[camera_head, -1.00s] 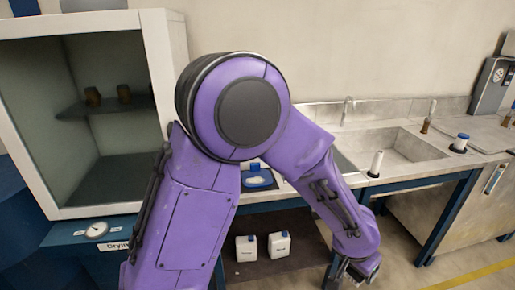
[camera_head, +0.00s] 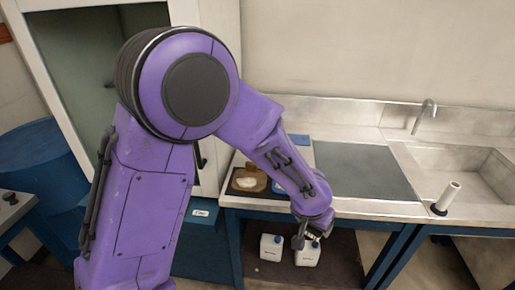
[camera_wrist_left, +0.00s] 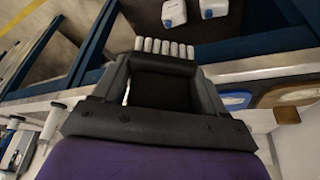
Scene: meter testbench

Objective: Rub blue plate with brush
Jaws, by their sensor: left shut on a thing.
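A blue plate (camera_head: 279,188) lies on the counter, partly hidden behind my left forearm. A small blue patch in the left wrist view (camera_wrist_left: 236,101) appears to be the same plate. My left gripper (camera_head: 312,232) hangs low in front of the counter's front edge, apart from the plate. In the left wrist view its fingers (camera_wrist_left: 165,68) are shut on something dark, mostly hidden. A row of several whitish bristle tufts, the brush (camera_wrist_left: 165,47), sticks out past the fingertips. My right gripper is not in view.
A brown plate (camera_head: 237,188) with a pale patch is left of the blue plate. A dark panel (camera_head: 365,172) and a sink (camera_head: 465,165) lie to the right. A white cylinder (camera_head: 448,196) stands near the sink. White jugs (camera_head: 272,247) stand below the counter.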

